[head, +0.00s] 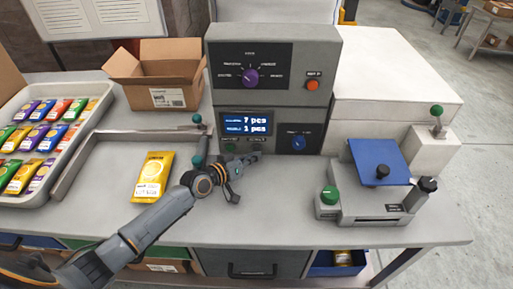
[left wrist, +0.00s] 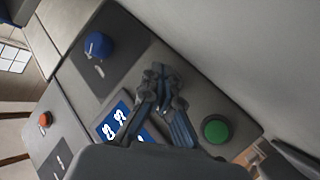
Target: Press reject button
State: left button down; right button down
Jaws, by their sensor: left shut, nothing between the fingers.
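The grey control panel (head: 270,130) stands at the back of the bench, with a lit display (head: 246,123) reading 7 pcs and 1 pcs. Below the display is a green button (head: 230,148), also seen in the left wrist view (left wrist: 215,129). An orange button (head: 312,85) is on the upper box. Labels are too small to read, so I cannot tell which button is reject. My left gripper (head: 256,156) is shut and empty, close in front of the lower panel, right of the green button. In the left wrist view its fingers (left wrist: 165,80) hide the panel behind them; contact is unclear.
A blue knob (head: 298,143) sits right of the display and a purple knob (head: 250,77) above. A yellow packet (head: 153,177) lies in the metal tray (head: 110,187). A sealer-like device (head: 372,200) stands right. A cardboard box (head: 158,80) is behind left.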

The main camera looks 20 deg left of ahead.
pick_arm(q)
jog(key=shift+s+d, duration=0.1)
jog(key=shift+s, duration=0.15)
jog(key=shift+s+d+r+p, duration=0.1)
jog(key=shift+s+p, duration=0.25)
jog(key=shift+p, duration=0.05)
jog(key=shift+s+d+p, duration=0.2)
jog(key=shift+s+p, duration=0.25)
jog(key=shift+s, duration=0.2)
jog(key=shift+s+d+p, duration=0.15)
jog(key=shift+s+p, duration=0.25)
jog(key=shift+s, duration=0.2)
jog(key=shift+s+d+p, duration=0.25)
jog(key=shift+s+p, duration=0.15)
jog(key=shift+s, duration=0.4)
